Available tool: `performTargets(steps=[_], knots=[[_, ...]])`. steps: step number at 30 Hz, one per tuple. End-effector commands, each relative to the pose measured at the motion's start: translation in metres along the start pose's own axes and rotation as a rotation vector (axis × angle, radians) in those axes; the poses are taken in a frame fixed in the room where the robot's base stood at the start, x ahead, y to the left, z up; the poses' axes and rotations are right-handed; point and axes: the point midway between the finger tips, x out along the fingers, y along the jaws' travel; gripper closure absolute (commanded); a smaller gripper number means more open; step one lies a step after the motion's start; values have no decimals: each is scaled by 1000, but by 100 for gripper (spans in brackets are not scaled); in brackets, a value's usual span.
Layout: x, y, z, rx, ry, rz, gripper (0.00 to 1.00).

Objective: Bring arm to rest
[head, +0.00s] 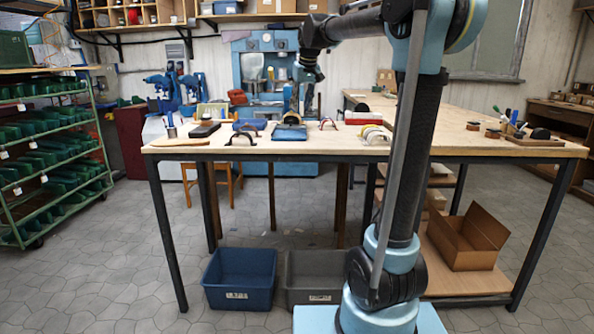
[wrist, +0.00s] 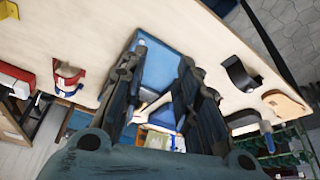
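My gripper (wrist: 164,62) shows in the wrist view with its two dark, worn fingers spread apart and nothing clasped between them. Below and between the fingers is a blue flat block (wrist: 165,68) on the workbench; the fingers hide part of it. In the head view my arm rises at right of centre and bends left, and its dark wrist end hangs above the workbench (head: 350,152). The same blue block (head: 289,133) lies on the bench below the wrist. The fingertips are hard to make out there against the blue machine.
Black (head: 240,138) and red (head: 328,124) arched pieces stand on the bench beside the block, with a strapped piece (head: 374,134) to the right. A blue bin (head: 240,279), a grey bin (head: 313,277) and an open carton (head: 467,240) sit below. A green rack (head: 50,160) stands left.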

Motion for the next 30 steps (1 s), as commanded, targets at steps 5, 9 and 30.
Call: performTargets(steps=[5,9,30], knots=[[0,7,32,16,-10,7,70],[2,16,68,37,-24,15,70],[64,43,351,197,-119,68,70]])
